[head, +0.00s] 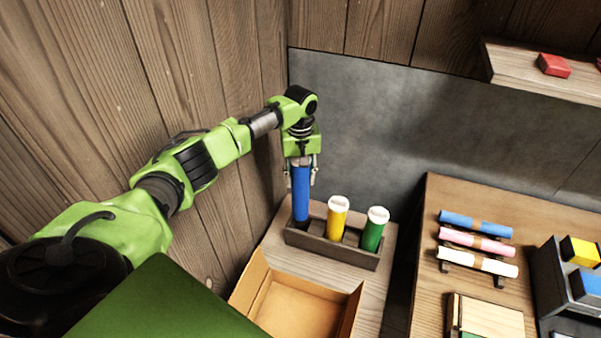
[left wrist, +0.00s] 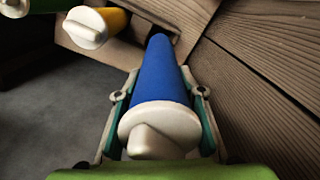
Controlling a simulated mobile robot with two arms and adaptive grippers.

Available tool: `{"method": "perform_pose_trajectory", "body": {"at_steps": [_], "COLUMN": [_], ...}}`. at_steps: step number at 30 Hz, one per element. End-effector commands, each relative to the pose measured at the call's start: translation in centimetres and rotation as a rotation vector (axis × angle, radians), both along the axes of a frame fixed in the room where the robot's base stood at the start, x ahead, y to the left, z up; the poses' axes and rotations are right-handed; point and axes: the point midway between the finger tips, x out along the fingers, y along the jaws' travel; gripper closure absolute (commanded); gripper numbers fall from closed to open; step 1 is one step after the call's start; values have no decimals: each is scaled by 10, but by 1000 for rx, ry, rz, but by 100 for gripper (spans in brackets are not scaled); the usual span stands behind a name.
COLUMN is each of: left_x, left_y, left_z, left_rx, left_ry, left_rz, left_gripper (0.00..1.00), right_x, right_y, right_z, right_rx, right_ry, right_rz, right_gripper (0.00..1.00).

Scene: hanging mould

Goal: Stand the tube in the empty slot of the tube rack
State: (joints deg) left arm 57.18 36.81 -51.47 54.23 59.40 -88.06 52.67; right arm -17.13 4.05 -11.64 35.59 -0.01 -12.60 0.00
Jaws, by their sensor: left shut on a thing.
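My left gripper (head: 301,172) is shut on the blue tube (head: 301,198) near its white-capped top. The tube stands nearly upright at the left end of the dark wooden tube rack (head: 330,250). Its lower end meets the left slot area; I cannot tell how deep it sits. In the left wrist view the blue tube (left wrist: 158,80) runs away from me between the fingers, its white cap nearest. A yellow tube (head: 337,223) and a green tube (head: 373,236), both white-capped, stand in the middle and right slots. My right gripper is not in view.
An open cardboard box (head: 300,302) stands in front of the rack. A wooden wall rises close at the left, a grey panel (head: 390,130) behind. A table at the right holds coloured rolls (head: 475,222) on a holder. A shelf (head: 545,82) hangs at upper right.

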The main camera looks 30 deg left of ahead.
Motion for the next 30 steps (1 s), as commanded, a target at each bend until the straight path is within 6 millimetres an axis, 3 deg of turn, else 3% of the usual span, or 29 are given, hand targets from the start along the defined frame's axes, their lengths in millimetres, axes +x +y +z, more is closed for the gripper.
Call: {"method": "perform_pose_trajectory", "body": {"at_steps": [13, 17, 30], "left_x": [0, 0, 0], "left_y": [0, -1, -1], "left_z": [-45, -56, -108], "left_rx": [1, -1, -1], "left_ry": [-2, 0, 0], "left_rz": [-1, 0, -1], "left_gripper": [100, 100, 100], "right_x": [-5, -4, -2], "right_y": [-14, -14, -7], "right_z": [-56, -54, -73], "right_rx": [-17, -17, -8], "right_ry": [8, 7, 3], "right_rz": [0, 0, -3], "right_gripper": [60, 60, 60]}}
